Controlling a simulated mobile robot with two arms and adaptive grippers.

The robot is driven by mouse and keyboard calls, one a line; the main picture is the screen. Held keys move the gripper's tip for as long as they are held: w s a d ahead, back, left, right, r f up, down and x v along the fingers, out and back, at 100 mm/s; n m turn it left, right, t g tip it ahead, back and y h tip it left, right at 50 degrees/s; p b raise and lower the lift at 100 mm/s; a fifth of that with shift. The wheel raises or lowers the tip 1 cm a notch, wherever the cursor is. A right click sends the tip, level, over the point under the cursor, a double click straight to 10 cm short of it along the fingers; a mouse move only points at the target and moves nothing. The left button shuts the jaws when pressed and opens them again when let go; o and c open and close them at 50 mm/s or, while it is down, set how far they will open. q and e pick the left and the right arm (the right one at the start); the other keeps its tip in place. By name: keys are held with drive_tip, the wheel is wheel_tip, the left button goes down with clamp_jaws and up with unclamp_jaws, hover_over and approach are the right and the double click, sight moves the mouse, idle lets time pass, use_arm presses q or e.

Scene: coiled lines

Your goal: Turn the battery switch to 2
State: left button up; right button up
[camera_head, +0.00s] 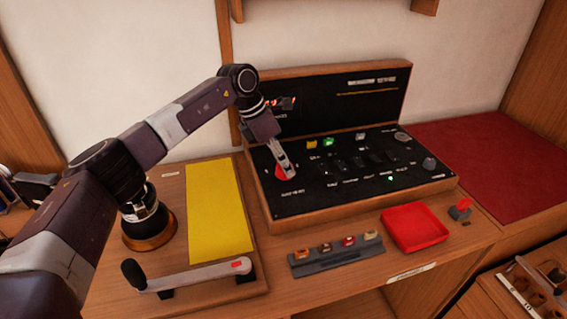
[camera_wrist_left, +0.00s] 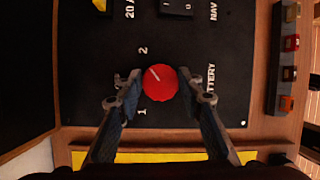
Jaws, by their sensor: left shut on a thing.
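The battery switch is a round red knob on the black panel at the left end of the console. It shows in the head view (camera_head: 283,174) partly behind my gripper, and in the wrist view (camera_wrist_left: 160,84). Its white pointer mark slants up and left in the wrist view, roughly toward the printed 2 (camera_wrist_left: 143,50) and away from the 1 (camera_wrist_left: 142,112). My left gripper (camera_head: 284,168) is shut on the knob, one finger on each side of it. My right gripper is not in view.
The wood-framed console panel (camera_head: 340,205) has several switches, with a raised display board behind it. A yellow mat (camera_head: 218,210) and a lever handle (camera_head: 190,274) lie to the left. A fuse strip (camera_head: 335,257) and red tray (camera_head: 414,228) stand in front.

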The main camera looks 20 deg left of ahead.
use_arm(q)
drive_tip(key=shift+m+g, duration=0.3)
drive_tip(key=shift+m, duration=0.6)
drive_tip(key=o, duration=1.2)
drive_tip(key=shift+c, duration=0.2)
drive_tip(key=shift+r, duration=0.1)
drive_tip(key=v, duration=1.2)
drive_tip(key=shift+a, duration=0.15)
drive_tip(key=shift+w, duration=0.1)
